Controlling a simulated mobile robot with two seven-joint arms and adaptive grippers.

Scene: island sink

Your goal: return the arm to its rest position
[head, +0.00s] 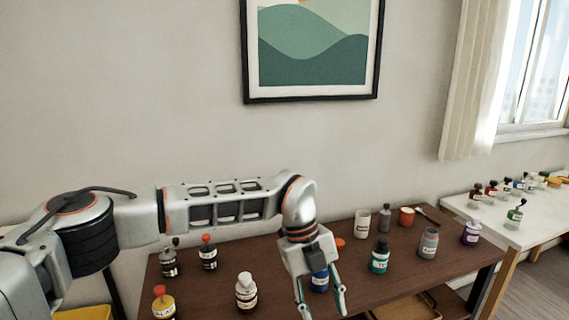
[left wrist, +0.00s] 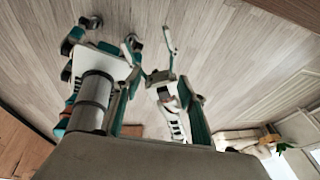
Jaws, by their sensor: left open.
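My left arm comes in from the left in the head view and reaches over the brown table (head: 403,281). My left gripper (head: 321,303) points down at the table's middle with its two fingers spread apart. A blue bottle (head: 320,282) shows between the fingers, partly hidden by the gripper; I cannot tell its distance from them. The left wrist view shows mostly wooden floor (left wrist: 225,60) past the grey gripper body and the teal and silver parts.
Near the gripper are a white-labelled bottle (head: 246,292), a teal bottle (head: 379,259) and a yellow bottle (head: 163,304). A grey bottle (head: 428,244) and purple-labelled bottle (head: 471,233) stand farther right. A white table (head: 540,224) with several small bottles is by the window.

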